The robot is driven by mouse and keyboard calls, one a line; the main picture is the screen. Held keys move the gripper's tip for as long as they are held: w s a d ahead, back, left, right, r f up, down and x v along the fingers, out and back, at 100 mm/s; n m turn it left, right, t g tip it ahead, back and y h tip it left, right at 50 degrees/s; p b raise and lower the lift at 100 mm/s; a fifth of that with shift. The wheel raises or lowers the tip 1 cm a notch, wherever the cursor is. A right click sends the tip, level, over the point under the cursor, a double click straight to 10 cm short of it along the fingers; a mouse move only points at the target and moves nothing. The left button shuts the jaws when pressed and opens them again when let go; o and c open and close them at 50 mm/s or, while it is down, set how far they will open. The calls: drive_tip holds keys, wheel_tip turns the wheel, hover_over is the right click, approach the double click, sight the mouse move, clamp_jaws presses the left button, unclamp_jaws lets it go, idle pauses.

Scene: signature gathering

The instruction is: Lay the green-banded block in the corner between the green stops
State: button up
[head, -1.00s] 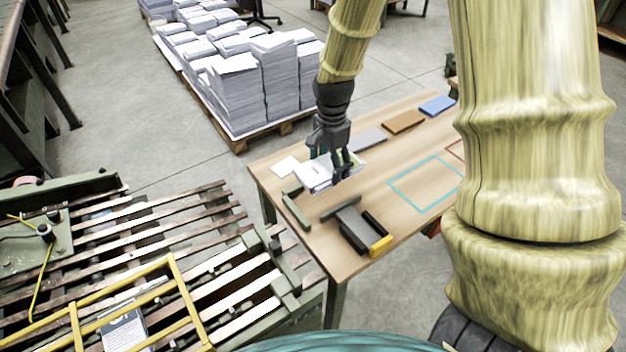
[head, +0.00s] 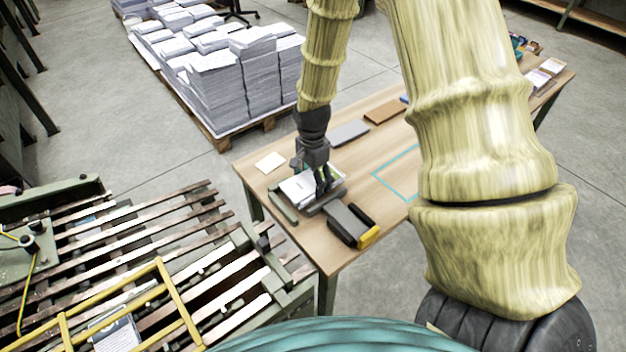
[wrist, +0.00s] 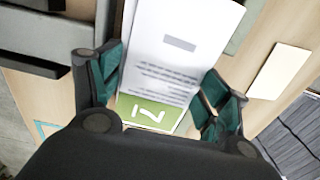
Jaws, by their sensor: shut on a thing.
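The block (head: 298,187) is a white paper-like slab with printed lines; in the wrist view its green band (wrist: 150,113) carries a number. My gripper (head: 323,182) is shut on it, with teal-padded fingers on either side near the banded end. One green stop (head: 283,206) runs along the left of the block, close to it. A second, darker bar (head: 327,201) lies along its near side. Whether the block touches either bar, or rests flat on the table, I cannot tell. A stop also shows in the wrist view (wrist: 243,27).
A dark grey device with a yellow end (head: 367,238) stands just right of the corner. A cream card (head: 269,161), a grey slab (head: 349,132) and a brown slab (head: 384,111) lie on the table. A teal outline (head: 379,183) marks bare tabletop. A slatted conveyor is at left.

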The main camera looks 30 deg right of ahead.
sight(313, 181)
drive_tip(key=shift+f, duration=0.55)
drive_tip(key=shift+f, duration=0.15)
drive_tip(key=o, duration=1.2)
wheel_tip(313, 181, up, 12)
drive_tip(key=shift+b, duration=0.35)
